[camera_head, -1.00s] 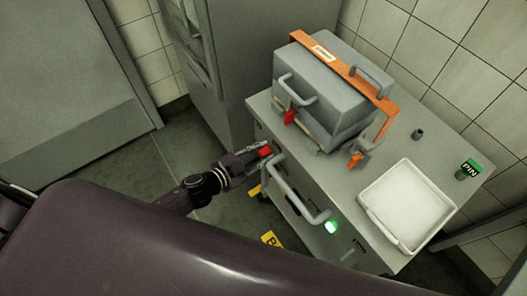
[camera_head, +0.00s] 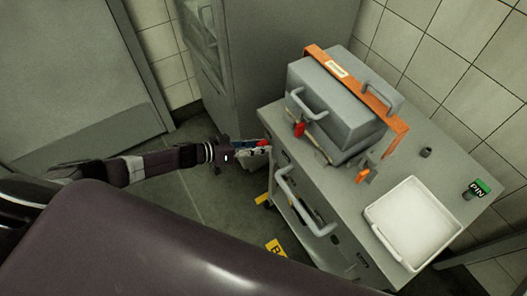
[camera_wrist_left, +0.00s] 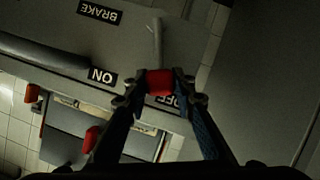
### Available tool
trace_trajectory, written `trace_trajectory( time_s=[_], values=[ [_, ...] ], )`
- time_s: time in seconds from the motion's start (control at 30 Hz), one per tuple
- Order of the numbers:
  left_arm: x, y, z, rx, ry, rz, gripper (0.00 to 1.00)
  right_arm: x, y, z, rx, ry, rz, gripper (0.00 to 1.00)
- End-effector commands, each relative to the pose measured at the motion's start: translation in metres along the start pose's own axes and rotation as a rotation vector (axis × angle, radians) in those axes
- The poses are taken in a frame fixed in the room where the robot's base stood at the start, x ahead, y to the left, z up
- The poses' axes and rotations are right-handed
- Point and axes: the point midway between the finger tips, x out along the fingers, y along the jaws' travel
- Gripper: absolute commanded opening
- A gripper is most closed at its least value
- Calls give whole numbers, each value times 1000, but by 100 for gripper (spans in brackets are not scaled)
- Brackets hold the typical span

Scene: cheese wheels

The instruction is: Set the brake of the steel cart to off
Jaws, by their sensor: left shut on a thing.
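The steel cart (camera_head: 440,150) stands at the right of the head view. Its brake lever is a thin grey stem (camera_wrist_left: 157,40) with a red knob (camera_wrist_left: 160,83). My left gripper (camera_head: 262,147) is at the cart's left end, and in the left wrist view (camera_wrist_left: 160,86) its two fingers are shut on the red knob. The knob lies over the OFF label (camera_wrist_left: 163,101), which the knob and fingers partly hide. The ON label (camera_wrist_left: 103,77) is clear of the lever, to the left in the wrist view. My right gripper is not in view.
A grey lidded box (camera_head: 337,100) with an orange strap (camera_head: 355,80) sits on the cart. A white tray (camera_head: 412,222) and a green PIN tag (camera_head: 481,188) are nearby. A cart handle (camera_head: 300,205) juts out at the front. A grey cabinet (camera_head: 255,60) stands behind.

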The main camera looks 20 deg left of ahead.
Motion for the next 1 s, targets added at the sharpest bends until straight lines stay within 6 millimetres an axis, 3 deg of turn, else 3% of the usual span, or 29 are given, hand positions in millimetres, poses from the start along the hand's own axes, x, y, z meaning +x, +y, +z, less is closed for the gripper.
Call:
trace_trajectory(
  time_s=[0.3,0.87,0.9,1.0],
  values=[
    [0,-15,1,-26,1,5,0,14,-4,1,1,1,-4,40],
    [-2,-21,1,-20,-2,-4,0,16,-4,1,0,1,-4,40],
    [-2,-21,1,-20,-2,-4,27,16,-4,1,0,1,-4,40],
    [-1,-20,1,-21,-2,-2,38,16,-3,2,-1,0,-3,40]
  ],
)
